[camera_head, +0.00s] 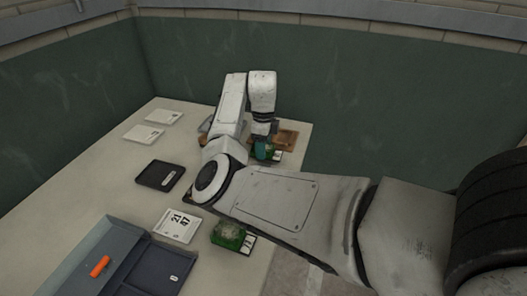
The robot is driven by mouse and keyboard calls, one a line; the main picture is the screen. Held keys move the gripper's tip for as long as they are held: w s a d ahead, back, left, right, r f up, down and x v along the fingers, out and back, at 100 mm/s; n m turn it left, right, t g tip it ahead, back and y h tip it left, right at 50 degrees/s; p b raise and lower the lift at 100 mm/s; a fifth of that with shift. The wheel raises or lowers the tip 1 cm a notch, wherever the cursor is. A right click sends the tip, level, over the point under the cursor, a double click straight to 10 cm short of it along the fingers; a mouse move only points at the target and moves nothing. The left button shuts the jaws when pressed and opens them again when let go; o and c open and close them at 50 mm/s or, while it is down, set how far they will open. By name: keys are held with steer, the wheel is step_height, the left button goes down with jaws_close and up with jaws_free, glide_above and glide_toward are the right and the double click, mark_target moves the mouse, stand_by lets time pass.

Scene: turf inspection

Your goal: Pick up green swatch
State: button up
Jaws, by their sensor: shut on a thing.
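My gripper (264,140) points down at the far right part of the table, just past the bend of my arm. It is shut on a small green swatch (265,152), of which only a teal-green part shows at the fingertips. Another green, turf-like piece (229,234) sits nearer, at the table's right edge, partly on or against a white card with dark print. My arm crosses the view and hides part of the table. I cannot tell whether the held swatch is clear of the surface.
The pale table (113,189) holds a blue-grey tray (152,271) with an orange object (99,266), a numbered white card (178,225), a black pad (160,175) and two white cards at the back left. A brown piece (287,138) lies beside my gripper. Green walls stand behind.

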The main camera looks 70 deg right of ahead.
mark_target(274, 160)
steer(key=s+r, duration=0.1)
steer(key=r, duration=0.1)
steer(key=s+a+r, duration=0.1)
steer(key=s+r, duration=0.1)
steer(key=s+a+r, duration=0.1)
steer(key=r, duration=0.1)
steer(key=shift+s+r, duration=0.25)
steer(key=shift+r, duration=0.15)
steer(key=s+a+r, duration=0.3)
steer(key=s+r, duration=0.1)
steer(key=s, duration=0.4)
steer(key=shift+s+a+r+p, duration=0.15)
steer(key=shift+s+a+p, duration=0.05)
steer(key=shift+a+p, duration=0.15)
